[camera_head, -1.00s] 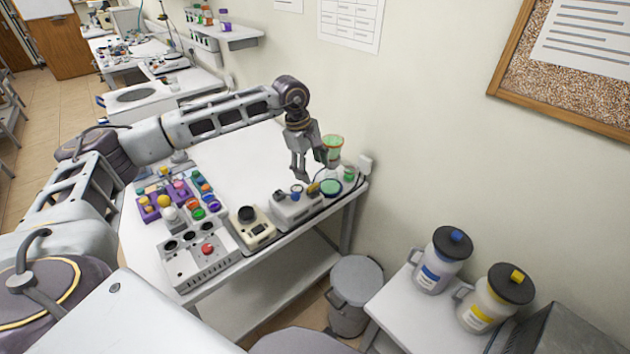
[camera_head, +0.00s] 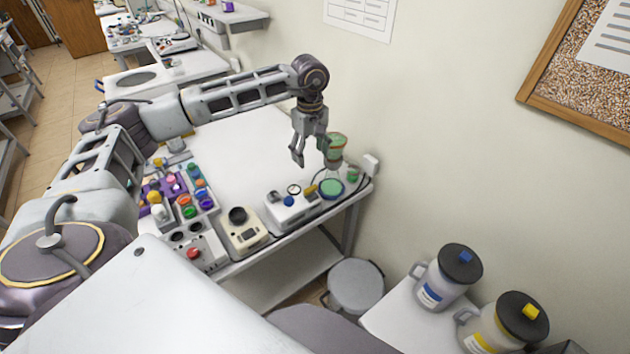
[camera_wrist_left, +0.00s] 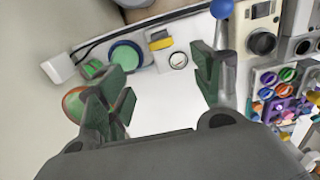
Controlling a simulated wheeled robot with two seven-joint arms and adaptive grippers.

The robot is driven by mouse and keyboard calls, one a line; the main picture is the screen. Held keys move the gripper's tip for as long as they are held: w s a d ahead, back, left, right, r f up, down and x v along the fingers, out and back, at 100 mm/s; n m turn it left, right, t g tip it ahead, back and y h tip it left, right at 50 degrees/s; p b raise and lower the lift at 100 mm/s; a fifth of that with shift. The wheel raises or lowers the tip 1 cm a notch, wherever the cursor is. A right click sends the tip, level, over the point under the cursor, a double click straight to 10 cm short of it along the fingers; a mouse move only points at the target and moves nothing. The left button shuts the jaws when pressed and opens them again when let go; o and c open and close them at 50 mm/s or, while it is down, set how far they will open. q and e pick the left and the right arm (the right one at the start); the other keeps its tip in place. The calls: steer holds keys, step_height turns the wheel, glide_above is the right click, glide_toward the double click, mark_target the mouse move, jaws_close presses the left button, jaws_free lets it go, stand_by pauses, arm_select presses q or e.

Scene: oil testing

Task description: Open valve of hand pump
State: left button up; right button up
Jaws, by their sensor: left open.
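The hand pump (camera_head: 284,213) is a white box near the front right edge of the table, with a round gauge, a blue knob and a small yellow lever (camera_head: 310,189). It also shows at the top of the left wrist view (camera_wrist_left: 178,62), with the yellow lever (camera_wrist_left: 160,41) and a blue ball (camera_wrist_left: 221,8) beside it. My left gripper (camera_head: 311,157) is open and empty, pointing down above and behind the pump, apart from it. In the left wrist view the pump lies beyond the spread fingers (camera_wrist_left: 162,80). My right gripper is not in view.
A green-topped glass container (camera_head: 336,147) and a green-lidded jar (camera_head: 331,188) stand close to the right of my left gripper, near the wall. A beige device (camera_head: 242,232) and a rack of coloured caps stand left of the pump. The table's middle (camera_head: 240,160) is clear.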

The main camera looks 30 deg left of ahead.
mark_target(311, 188)
arm_select(q)
steer(key=shift+s+r, duration=0.15)
steer(key=shift+s, duration=0.05)
step_height(311, 188, down, 14)
steer(key=p, duration=0.3)
stand_by(0.8)
steer(key=c, duration=1)
